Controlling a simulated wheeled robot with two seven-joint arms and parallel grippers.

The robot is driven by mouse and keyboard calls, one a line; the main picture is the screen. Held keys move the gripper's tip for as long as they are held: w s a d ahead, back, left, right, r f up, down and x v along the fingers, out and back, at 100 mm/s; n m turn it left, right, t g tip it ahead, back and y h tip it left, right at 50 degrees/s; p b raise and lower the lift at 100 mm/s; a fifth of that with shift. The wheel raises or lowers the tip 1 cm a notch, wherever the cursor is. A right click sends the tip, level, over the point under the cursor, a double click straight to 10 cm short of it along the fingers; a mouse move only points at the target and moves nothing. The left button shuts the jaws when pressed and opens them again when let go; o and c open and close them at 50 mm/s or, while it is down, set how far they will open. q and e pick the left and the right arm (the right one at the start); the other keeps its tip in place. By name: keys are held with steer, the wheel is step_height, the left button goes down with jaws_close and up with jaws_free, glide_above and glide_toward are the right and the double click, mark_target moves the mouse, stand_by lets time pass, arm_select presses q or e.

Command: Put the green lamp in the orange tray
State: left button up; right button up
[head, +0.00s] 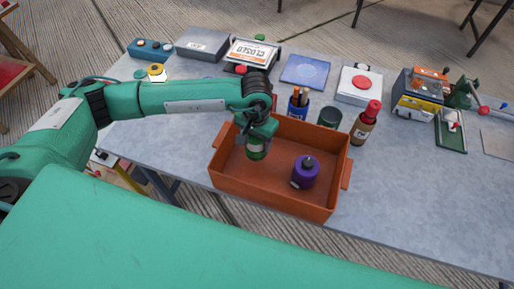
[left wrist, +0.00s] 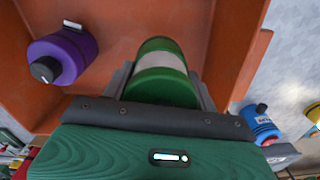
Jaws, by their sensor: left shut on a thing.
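The green lamp (head: 256,154), a short green cylinder with a pale band, is held in my left gripper (head: 257,146). In the left wrist view the lamp (left wrist: 160,70) sits between the two fingers, which are shut on it. The orange tray (head: 262,199) stands at the table's near edge. The lamp hangs over the inside of the tray, in its left half towards the back. I cannot tell whether it touches the tray's floor. My right gripper is not in view.
A purple object with a dark knob (head: 306,173) lies in the tray, right of the lamp. Behind the tray stand a blue pen cup (head: 298,107), a dark green cup (head: 330,117) and a red-capped bottle (head: 366,124). The table (head: 420,210) is clear at the right front.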

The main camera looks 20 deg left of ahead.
mark_target(256, 152)
arm_select(q)
step_height(256, 152, down, 3)
steer(key=shift+r, duration=0.2)
step_height(256, 152, down, 4)
steer(key=shift+f+p, duration=0.1)
steer(key=shift+p, duration=0.6)
steer(key=shift+f, duration=0.1)
steer(key=o, duration=1.2)
